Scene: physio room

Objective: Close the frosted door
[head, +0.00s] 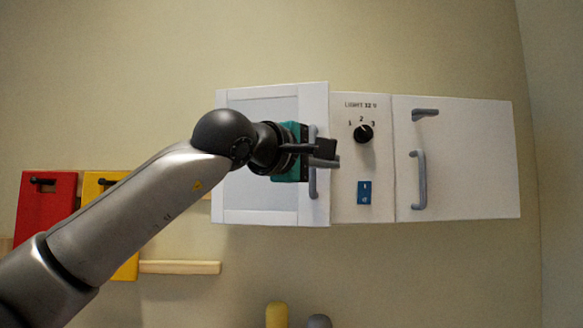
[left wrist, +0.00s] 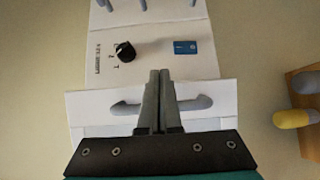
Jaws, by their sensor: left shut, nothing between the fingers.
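The frosted door (head: 262,216) is the left door of the white wall cabinet, a white frame around a pale panel. Its handle edge looks slightly larger than the control panel beside it, so it seems to stand a little ajar. Its grey upright handle (head: 312,186) is partly hidden by my gripper; in the left wrist view the handle (left wrist: 196,103) runs behind my fingers. My left gripper (head: 330,152) is shut and empty, in front of the handle and the door's right edge; contact cannot be told. Its closed fingertips (left wrist: 160,74) point toward the control panel. My right gripper is not in view.
The control panel (head: 345,205) has a black knob (head: 363,133) and a blue switch (head: 364,192). A plain white door (head: 470,160) with a grey handle (head: 420,180) is at right. Red (head: 45,210) and yellow (head: 94,185) boxes and a wooden ledge (head: 180,267) are lower left.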

